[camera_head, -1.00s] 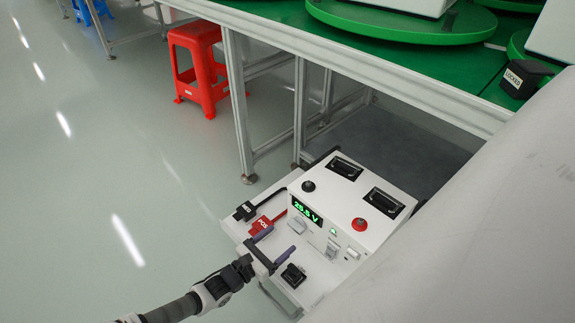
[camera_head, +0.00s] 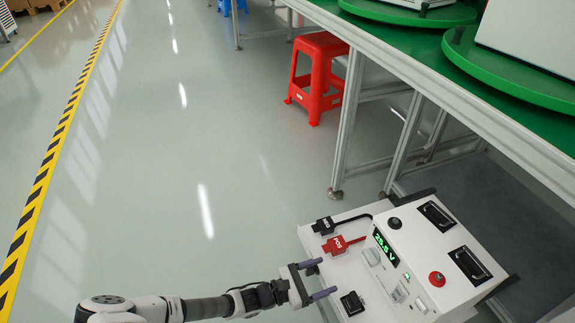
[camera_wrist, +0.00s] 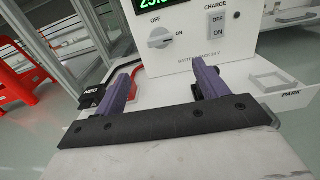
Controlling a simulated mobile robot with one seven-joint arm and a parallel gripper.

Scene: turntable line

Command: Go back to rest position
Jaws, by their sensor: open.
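My gripper (camera_head: 322,278) is open and empty, its two purple fingers apart, just above the left front edge of a white tray (camera_head: 355,297). It also shows in the wrist view (camera_wrist: 162,88), facing the front of a white power box (camera_head: 430,262). The box has a green display (camera_head: 385,248) reading about 25.5 V, a rotary switch (camera_wrist: 172,38) and a charge switch (camera_wrist: 218,27). A red connector marked POS (camera_head: 338,245) and a black connector (camera_head: 325,225), marked NEG in the wrist view (camera_wrist: 92,95), lie on the tray. A black socket (camera_head: 352,303) sits near the gripper.
A green-topped bench (camera_head: 500,75) with metal legs stands on the right, bearing round green turntables (camera_head: 510,70). A red stool (camera_head: 320,75) stands beside it. The floor at left is open, with a yellow-black striped line (camera_head: 45,170). A PARK holder (camera_wrist: 285,88) is right in the wrist view.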

